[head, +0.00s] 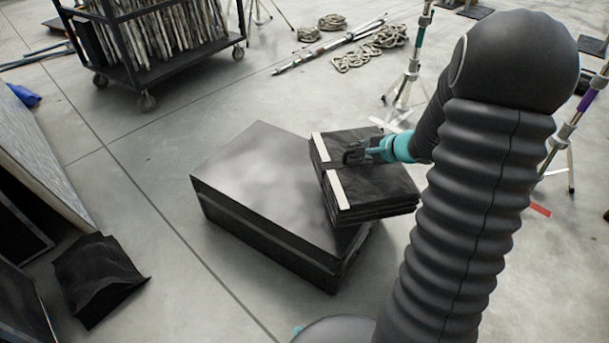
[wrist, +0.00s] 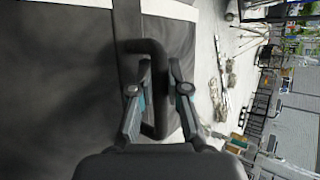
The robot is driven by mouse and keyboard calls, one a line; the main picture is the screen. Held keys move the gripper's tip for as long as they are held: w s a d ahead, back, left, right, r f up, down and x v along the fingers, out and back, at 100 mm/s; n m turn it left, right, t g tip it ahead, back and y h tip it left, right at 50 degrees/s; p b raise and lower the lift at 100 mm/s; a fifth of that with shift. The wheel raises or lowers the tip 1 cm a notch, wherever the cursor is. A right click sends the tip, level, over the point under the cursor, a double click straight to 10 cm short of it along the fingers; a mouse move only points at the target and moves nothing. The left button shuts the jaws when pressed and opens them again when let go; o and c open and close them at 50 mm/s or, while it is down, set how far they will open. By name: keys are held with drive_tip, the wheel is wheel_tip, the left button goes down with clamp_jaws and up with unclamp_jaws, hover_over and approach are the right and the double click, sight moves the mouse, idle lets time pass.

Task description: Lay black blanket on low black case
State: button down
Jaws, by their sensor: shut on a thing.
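The low black case (head: 260,190) stands on the floor in the middle of the head view, with a flat, bare top. The folded black blanket (head: 375,185), with white strips across it, is at the case's right end, overlapping it in the picture and reaching past its right side. I cannot tell whether it touches the case top. My gripper (head: 355,153) is shut on the blanket's dark handle. In the wrist view the blanket (wrist: 60,80) fills the left, and the gripper fingers (wrist: 158,75) close around the handle (wrist: 150,48).
A wheeled cart (head: 150,65) with upright pale panels stands at the back left. Coiled ropes (head: 370,50) and poles lie at the back. A tripod stand (head: 408,85) is behind the blanket. A black bag (head: 95,275) lies at the left.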

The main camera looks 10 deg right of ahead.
sight(316, 172)
drive_tip(key=w+a+f, duration=0.1)
drive_tip(key=a+f, duration=0.1)
drive_tip(key=a, duration=0.1)
drive_tip(key=w+a+f, duration=0.1)
drive_tip(key=a+f, duration=0.1)
drive_tip(key=a, duration=0.1)
drive_tip(key=w+a+f+b, duration=0.1)
drive_tip(key=w+a+f, duration=0.1)
drive_tip(key=a, duration=0.1)
drive_tip(key=shift+a+f, duration=0.1)
drive_tip(key=shift+a, duration=0.25)
drive_tip(key=shift+f, duration=2)
drive_tip(key=c, duration=1.2)
unclamp_jaws()
drive_tip(key=shift+s+b, duration=0.1)
drive_tip(key=shift+b, duration=0.2)
drive_tip(key=shift+o, duration=0.2)
